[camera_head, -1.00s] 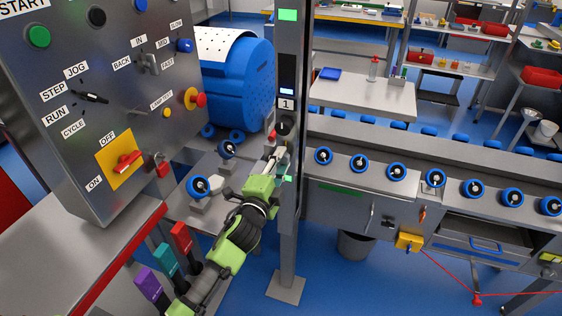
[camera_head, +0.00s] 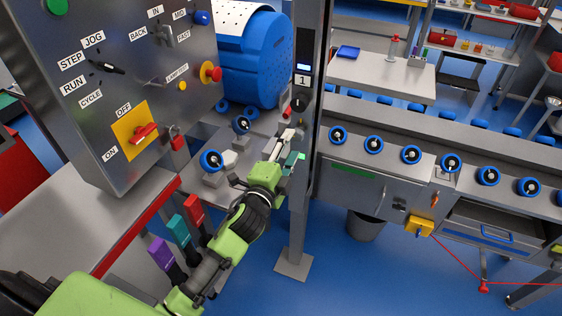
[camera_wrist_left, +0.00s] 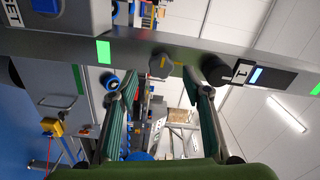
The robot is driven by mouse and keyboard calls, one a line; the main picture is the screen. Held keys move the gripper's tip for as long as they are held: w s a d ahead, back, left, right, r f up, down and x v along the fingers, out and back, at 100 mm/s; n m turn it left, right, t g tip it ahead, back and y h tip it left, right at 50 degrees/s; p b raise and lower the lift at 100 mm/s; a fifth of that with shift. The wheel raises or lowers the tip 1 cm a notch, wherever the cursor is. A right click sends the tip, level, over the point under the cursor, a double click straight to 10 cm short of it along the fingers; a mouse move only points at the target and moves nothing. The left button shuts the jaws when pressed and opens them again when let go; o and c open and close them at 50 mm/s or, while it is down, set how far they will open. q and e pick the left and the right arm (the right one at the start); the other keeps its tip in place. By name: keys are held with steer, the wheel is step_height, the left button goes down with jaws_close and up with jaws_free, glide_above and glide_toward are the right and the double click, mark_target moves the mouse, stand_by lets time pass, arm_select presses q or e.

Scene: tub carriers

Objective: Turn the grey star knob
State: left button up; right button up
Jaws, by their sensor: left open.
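The grey star knob (camera_wrist_left: 160,66) shows in the left wrist view on the side of a grey post. It lies between the fingers in that view, near their tips, with a gap on both sides. I cannot see it touched by either finger. My left gripper (camera_wrist_left: 160,84) is open, with teal pads inside its fingers. In the head view my left gripper (camera_head: 292,147) is at the post (camera_head: 309,60), below a black round knob (camera_head: 298,103). The star knob cannot be made out in the head view, where the gripper covers that part. My right gripper is not in view.
A control panel (camera_head: 150,70) stands at the left with a yellow switch plate and red handle. Red, teal and purple levers (camera_head: 179,230) stand close to my left arm. A conveyor (camera_head: 400,172) with blue rollers runs right of the post. The black knob (camera_wrist_left: 215,70) is beside the star knob.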

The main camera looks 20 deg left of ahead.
arm_select(q)
steer(key=s, duration=0.8)
steer(key=shift+a, duration=0.15)
